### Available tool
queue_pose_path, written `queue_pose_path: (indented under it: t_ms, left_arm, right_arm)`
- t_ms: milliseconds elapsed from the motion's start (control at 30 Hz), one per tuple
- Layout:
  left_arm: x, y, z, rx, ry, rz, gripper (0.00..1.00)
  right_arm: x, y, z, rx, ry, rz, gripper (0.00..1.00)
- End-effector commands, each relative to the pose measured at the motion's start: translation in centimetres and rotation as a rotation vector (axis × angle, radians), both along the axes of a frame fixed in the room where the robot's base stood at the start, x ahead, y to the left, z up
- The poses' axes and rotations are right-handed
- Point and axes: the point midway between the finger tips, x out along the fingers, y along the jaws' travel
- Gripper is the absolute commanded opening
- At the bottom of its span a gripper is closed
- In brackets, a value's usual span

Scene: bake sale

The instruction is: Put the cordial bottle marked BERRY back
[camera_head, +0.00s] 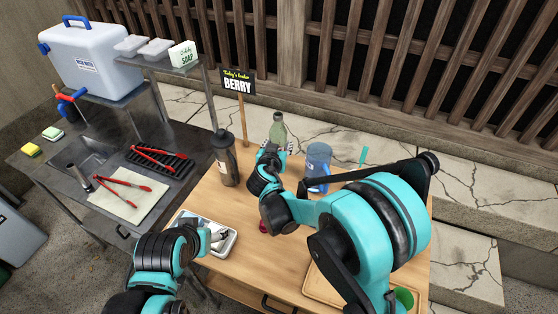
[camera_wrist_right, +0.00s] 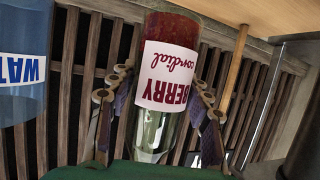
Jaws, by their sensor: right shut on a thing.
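The cordial bottle (camera_head: 278,130) is greenish glass and stands roughly upright at the back of the wooden table. In the right wrist view, the bottle (camera_wrist_right: 168,90) shows upside down, with a white label reading BERRY cordial and dark red liquid. My right gripper (camera_wrist_right: 160,100) has its fingers on both sides of the bottle, shut on it. In the head view my right gripper (camera_head: 273,150) mostly hides the bottle's lower part, so I cannot tell whether its base touches the table. My left gripper (camera_head: 212,240) is beside the metal tray; its fingers are unclear.
A sign (camera_head: 237,86) reading BERRY stands behind a dark bottle (camera_head: 227,160). A blue water jug (camera_head: 318,158) stands close right of the bottle. A metal tray (camera_head: 229,248) and a small red item (camera_head: 263,227) are nearer. Tongs (camera_head: 122,185) lie on the left-hand bench.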

Motion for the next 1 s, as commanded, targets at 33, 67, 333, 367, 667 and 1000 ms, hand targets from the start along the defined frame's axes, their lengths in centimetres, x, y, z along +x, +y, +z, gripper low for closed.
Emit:
queue_pose_path:
  t_ms: [33, 67, 333, 367, 667, 1000]
  left_arm:
    - [0.0, 0.0, -0.6, 0.0, 0.0, 0.0, 0.64]
    - [0.0, 0.0, -0.8, 0.0, 0.0, 0.0, 0.64]
    - [0.0, 0.0, -1.6, 0.0, 0.0, 0.0, 0.64]
    - [0.0, 0.0, -1.8, 0.0, 0.0, 0.0, 0.64]
    - [0.0, 0.0, -2.4, 0.0, 0.0, 0.0, 0.64]
    - [0.0, 0.0, -2.7, 0.0, 0.0, 0.0, 0.64]
  right_arm:
    - [0.1, 0.0, -1.1, -0.001, -0.001, 0.0, 0.04]
    - [0.0, 0.0, -1.5, -0.001, -0.001, 0.0, 0.04]
    - [0.0, 0.0, -3.7, 0.0, -0.001, 0.0, 0.04]
    - [0.0, 0.0, -4.2, 0.0, -0.001, 0.0, 0.04]
    - [0.0, 0.0, -5.8, 0.0, -0.001, 0.0, 0.04]
    - [0.0, 0.0, -6.1, 0.0, 0.0, 0.0, 0.7]
